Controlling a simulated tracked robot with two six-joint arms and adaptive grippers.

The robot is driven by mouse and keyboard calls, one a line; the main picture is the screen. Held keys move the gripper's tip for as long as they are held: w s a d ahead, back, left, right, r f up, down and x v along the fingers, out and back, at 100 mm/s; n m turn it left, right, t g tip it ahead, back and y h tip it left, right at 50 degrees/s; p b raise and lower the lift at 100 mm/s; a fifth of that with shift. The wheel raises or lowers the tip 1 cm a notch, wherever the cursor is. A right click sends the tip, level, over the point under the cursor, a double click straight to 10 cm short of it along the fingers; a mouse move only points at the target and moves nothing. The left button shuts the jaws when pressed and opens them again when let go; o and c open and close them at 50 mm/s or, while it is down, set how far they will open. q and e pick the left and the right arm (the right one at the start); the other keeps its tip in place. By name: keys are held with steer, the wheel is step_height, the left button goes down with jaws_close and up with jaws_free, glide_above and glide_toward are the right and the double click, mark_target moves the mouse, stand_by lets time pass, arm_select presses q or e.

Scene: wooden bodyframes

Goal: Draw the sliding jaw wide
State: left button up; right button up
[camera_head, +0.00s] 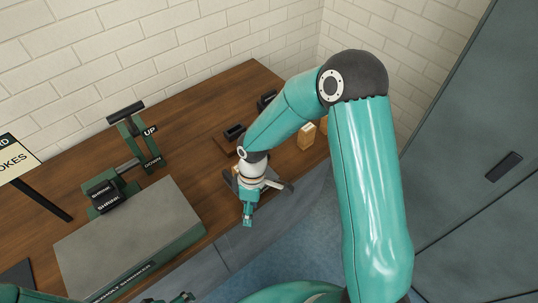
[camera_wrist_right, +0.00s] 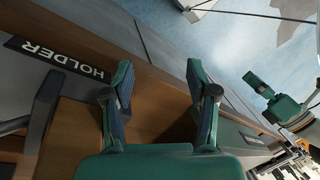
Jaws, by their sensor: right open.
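My right gripper (camera_head: 248,219) hangs over the front edge of the wooden bench, in front of a dark grey fixture (camera_head: 279,187) that my wrist partly covers. In the right wrist view the two fingers of my right gripper (camera_wrist_right: 160,85) stand apart with nothing between them, above brown wood. A dark grey forked part (camera_wrist_right: 42,112) lies left of them, near a plate lettered HOLDER (camera_wrist_right: 55,58). I cannot tell which part is the sliding jaw. Tips of my left gripper (camera_head: 175,298) show at the bottom edge of the head view; most of it is hidden.
A grey slab on a green base (camera_head: 130,235) fills the bench's left front. Behind it stands a green lever device (camera_head: 130,145) marked UP and DOWN. Small wooden blocks (camera_head: 307,136) and a dark tray (camera_head: 232,132) lie behind my right wrist. A grey cabinet stands right.

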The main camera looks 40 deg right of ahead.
steer(key=w+d+r+n+t+h+b, duration=0.1)
steer(key=w+d+r, duration=0.2)
steer(key=r, duration=0.4)
steer(key=w+d+r+n+t+h+b, duration=0.1)
steer(key=w+d+r+t+b, duration=0.1)
steer(key=d+r, duration=0.35)
steer(key=w+d+r+n+t+h+b, duration=0.1)
steer(key=w+d+r, duration=0.15)
steer(key=r, duration=0.55)
steer(key=w+f, duration=0.1)
steer(key=f, duration=0.4)
steer(key=w+f, duration=0.1)
steer(key=f, duration=0.4)
steer(key=w+d+f, duration=0.1)
steer(key=f, duration=0.4)
steer(key=shift+f+p, duration=0.35)
steer(key=shift+p, duration=0.05)
jaws_close()
